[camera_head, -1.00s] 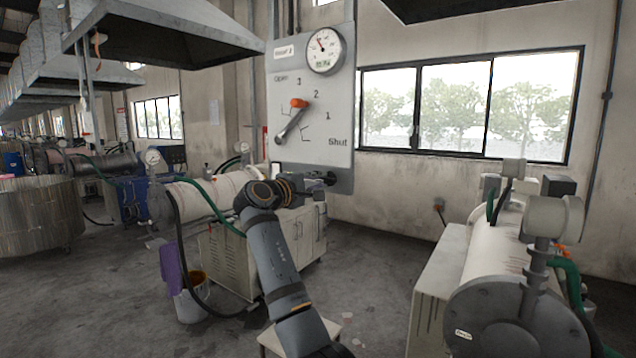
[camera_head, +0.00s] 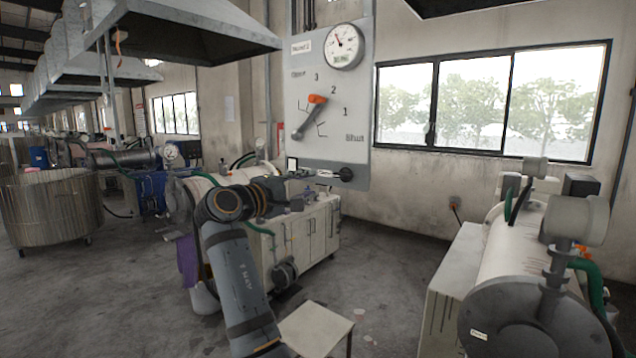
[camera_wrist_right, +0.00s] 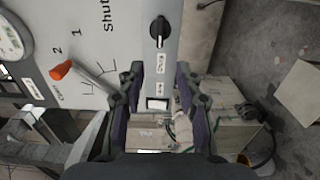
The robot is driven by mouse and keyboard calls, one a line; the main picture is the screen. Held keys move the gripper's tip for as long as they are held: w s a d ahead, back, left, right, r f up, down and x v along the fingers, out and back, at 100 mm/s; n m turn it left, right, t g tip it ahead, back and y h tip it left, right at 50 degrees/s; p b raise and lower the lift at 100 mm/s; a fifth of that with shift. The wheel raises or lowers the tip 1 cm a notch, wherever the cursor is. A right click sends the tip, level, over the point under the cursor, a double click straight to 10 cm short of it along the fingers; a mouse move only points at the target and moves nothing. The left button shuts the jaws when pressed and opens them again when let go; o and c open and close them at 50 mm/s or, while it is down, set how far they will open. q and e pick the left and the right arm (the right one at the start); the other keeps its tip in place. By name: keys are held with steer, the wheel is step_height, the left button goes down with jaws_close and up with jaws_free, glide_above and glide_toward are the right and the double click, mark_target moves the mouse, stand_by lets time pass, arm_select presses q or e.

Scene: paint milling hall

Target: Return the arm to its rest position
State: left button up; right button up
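My right arm rises from the bottom of the head view, bent at the elbow. Its gripper (camera_head: 300,190) is small there, in front of the lower part of the grey control panel (camera_head: 297,82). In the right wrist view the two dark fingers (camera_wrist_right: 158,98) stand wide apart with nothing between them. Behind the gap lie the panel's lower edge and a small switch (camera_wrist_right: 157,104). The panel's lever (camera_head: 305,120) with an orange tip points up and right, near the 2 mark. It also shows in the wrist view (camera_wrist_right: 61,70), apart from the fingers. My left gripper is out of view.
A black knob (camera_head: 346,174) sits at the panel's lower right, below a round gauge (camera_head: 344,46). A cabinet (camera_head: 315,235) stands under the panel. A small stool (camera_head: 316,330) is near the front.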

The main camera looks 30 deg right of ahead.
steer(key=shift+s+a, duration=0.1)
steer(key=shift+a, duration=0.05)
steer(key=shift+f, duration=0.15)
